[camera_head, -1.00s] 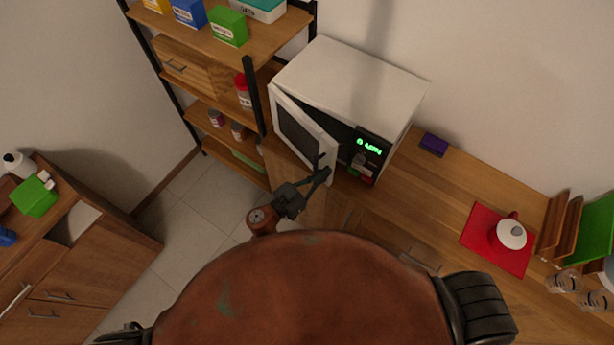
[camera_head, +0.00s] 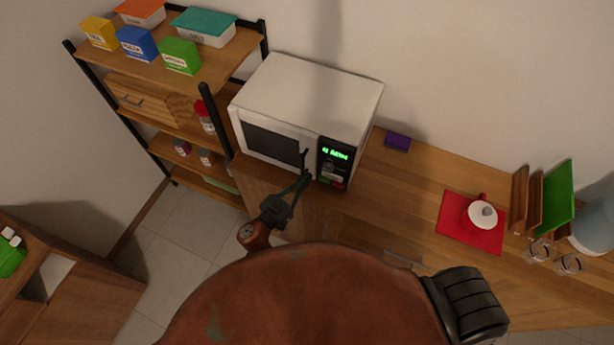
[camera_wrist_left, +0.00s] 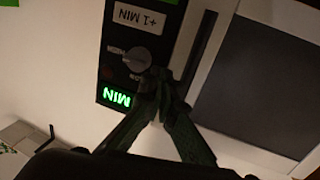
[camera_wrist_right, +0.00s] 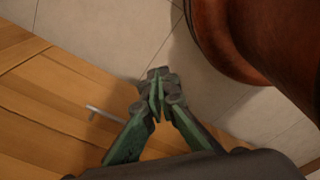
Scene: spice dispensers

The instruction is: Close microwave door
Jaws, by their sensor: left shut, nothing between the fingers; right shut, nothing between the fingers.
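The white microwave (camera_head: 310,88) stands on the wooden counter, its display lit green. Its door (camera_head: 270,139), with a dark window, lies flush or nearly flush with the front; a tiny gap cannot be ruled out. My left gripper (camera_head: 305,165) is shut and empty in front of the door's right edge, near the control panel. In the left wrist view the fingertips (camera_wrist_left: 160,82) are together beside the knob (camera_wrist_left: 136,60) and the door handle (camera_wrist_left: 199,48); contact is unclear. My right gripper (camera_wrist_right: 157,88) is shut and empty, low over the floor beside wooden cabinet fronts.
A shelf rack (camera_head: 150,95) with boxes and jars stands left of the microwave. A purple box (camera_head: 397,142), a red mat (camera_head: 454,231) with a white teapot (camera_head: 482,214), and glass jars (camera_head: 541,249) are on the counter to the right.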

